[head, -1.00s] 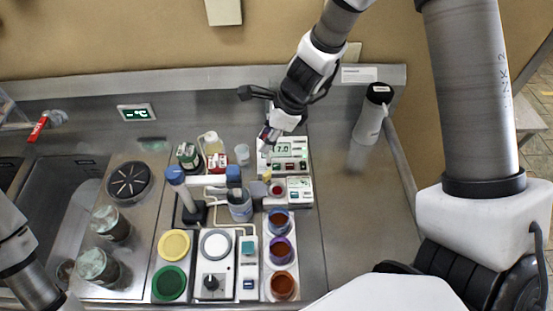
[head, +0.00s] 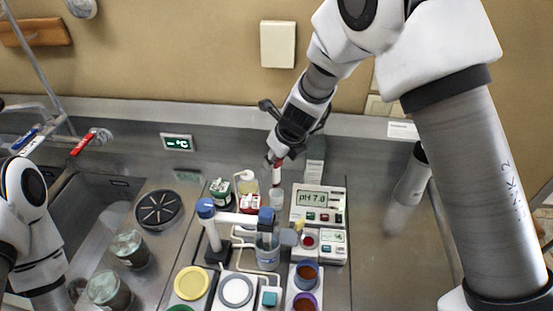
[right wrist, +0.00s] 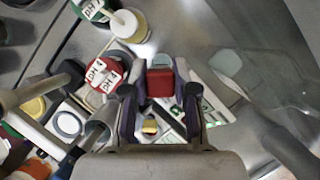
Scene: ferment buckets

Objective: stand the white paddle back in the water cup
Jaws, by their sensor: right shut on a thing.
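My right gripper (head: 277,161) is shut on a red grip (right wrist: 160,83), which shows between its two fingers in the right wrist view. In the head view a thin pale shaft of the white paddle (head: 276,178) shows below the fingers, roughly upright. The small clear water cup (head: 276,200) stands directly below it, left of the pH meter. I cannot tell whether the paddle's lower end is inside the cup or just above it. My left arm shows at the left edge of the head view, but its gripper is outside the picture.
The pH meter (head: 318,202) stands close right of the cup. Red-labelled (head: 243,191) and green-labelled (head: 220,190) bottles stand to its left. A blue-capped probe (head: 266,222) stands in front.

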